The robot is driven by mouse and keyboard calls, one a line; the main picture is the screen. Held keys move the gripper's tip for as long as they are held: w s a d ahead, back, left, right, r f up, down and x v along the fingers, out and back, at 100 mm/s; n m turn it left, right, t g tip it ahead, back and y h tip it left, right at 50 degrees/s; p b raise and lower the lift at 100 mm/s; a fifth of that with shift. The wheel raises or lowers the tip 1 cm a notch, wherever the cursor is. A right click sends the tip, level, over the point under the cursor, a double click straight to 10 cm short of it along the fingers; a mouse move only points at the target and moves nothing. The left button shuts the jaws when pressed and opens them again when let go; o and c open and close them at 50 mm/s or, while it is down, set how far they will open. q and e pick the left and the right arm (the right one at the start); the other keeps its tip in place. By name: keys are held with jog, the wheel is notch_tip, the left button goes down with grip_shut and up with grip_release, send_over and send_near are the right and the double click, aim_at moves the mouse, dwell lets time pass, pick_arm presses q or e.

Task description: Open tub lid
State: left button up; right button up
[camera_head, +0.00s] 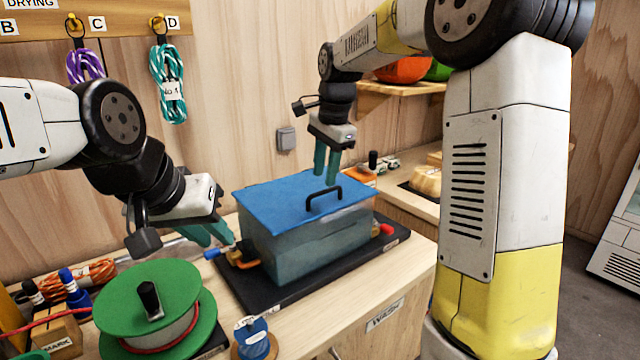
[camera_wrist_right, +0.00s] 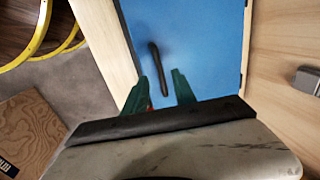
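A clear tub (camera_head: 310,243) stands on a black tray (camera_head: 262,300) on the wooden bench. Its blue lid (camera_head: 285,202) lies flat on top and is closed. A black handle (camera_head: 324,198) stands up on the lid. My right gripper (camera_head: 325,180) points down above the lid, just behind the handle, with its fingers apart and empty. In the right wrist view the handle (camera_wrist_right: 158,68) lies beyond the fingertips (camera_wrist_right: 161,84), over the blue lid (camera_wrist_right: 195,40). My left gripper (camera_head: 222,238) is left of the tub, near its side; its fingers look apart with nothing between them.
Red and blue fittings sit beside the tub. A wall switch (camera_head: 286,138) and hanging ropes (camera_head: 168,85) are behind.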

aim_at(323, 193)
jog(key=shift+w+a+f, duration=0.1)
jog(key=shift+w+f, duration=0.05)
jog(key=shift+f, duration=0.85)
jog(key=shift+w+a+f, duration=0.1)
jog(key=shift+w+f, duration=0.05)
jog(key=shift+f, duration=0.8)
grip_shut()
